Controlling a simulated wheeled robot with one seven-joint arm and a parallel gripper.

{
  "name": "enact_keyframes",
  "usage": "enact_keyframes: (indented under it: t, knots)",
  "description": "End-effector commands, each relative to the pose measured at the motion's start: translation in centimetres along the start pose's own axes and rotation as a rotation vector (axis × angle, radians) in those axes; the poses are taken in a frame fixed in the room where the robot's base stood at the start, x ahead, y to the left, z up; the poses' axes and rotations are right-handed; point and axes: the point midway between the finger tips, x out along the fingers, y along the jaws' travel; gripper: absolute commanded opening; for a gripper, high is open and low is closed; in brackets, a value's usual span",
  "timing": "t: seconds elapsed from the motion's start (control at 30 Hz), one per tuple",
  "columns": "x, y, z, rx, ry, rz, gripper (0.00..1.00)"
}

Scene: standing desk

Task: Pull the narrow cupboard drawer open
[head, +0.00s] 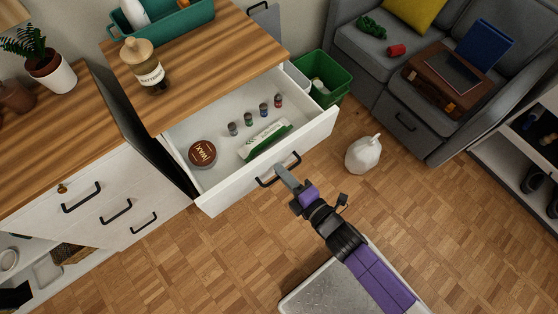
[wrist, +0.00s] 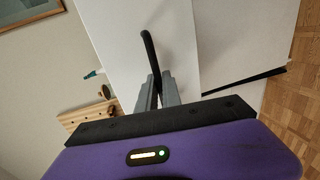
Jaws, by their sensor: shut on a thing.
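The narrow cupboard (head: 140,92) has a striped wooden top, and its white drawer (head: 230,197) stands well out from the body, its inside in plain view. The drawer's black bar handle (head: 266,184) runs across the front. In the wrist view the two grey fingers (wrist: 155,85) close around the lower end of the handle (wrist: 148,45), against the white drawer front (wrist: 115,30).
In the drawer lie a round wax tin (head: 202,153), a green-and-white box (head: 265,141) and several small jars (head: 248,119). A bottle (head: 147,68) and teal tray (head: 185,22) stand on top. A white bag (head: 363,154) lies on the floor to the right.

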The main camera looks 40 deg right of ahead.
Motion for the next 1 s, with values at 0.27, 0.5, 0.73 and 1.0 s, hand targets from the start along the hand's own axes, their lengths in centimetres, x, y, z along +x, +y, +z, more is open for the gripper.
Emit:
enact_keyframes:
  t: [0.27, 0.5, 0.73, 1.0]
  knots:
    - [0.0, -0.1, 0.0, 0.000, 0.000, -0.002, 0.00]
    - [0.0, -0.1, 0.0, 0.000, 0.000, -0.001, 0.18]
    - [-0.6, -0.1, 0.0, 0.000, 0.000, -0.002, 0.18]
    - [-4.7, -0.3, 0.0, 0.000, -0.001, -0.004, 0.18]
